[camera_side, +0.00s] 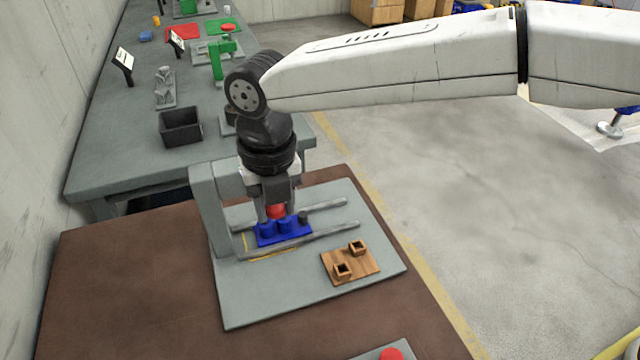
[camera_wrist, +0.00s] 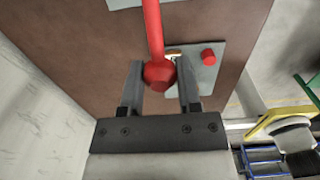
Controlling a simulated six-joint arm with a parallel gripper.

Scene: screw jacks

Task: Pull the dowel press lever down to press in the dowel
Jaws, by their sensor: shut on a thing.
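The press lever is a red rod with a round red knob (camera_wrist: 160,75), clear in the wrist view. My gripper (camera_wrist: 160,66) has one finger on each side of the knob and is shut on it. In the side view the knob (camera_side: 277,211) shows low between the fingers, close above a blue block (camera_side: 270,240). The grey press frame (camera_side: 205,215) stands left of my gripper. The blue block lies between two grey rails on a grey base plate (camera_side: 270,300). My gripper and wrist hide much of the press, and I cannot make out the dowel.
A wooden board (camera_side: 350,265) with two small square holders lies on the plate at front right. A red button (camera_side: 391,354) is at the front edge of the view. A grey bench (camera_side: 130,150) behind holds a dark bin (camera_side: 181,127) and a green press (camera_side: 217,60).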

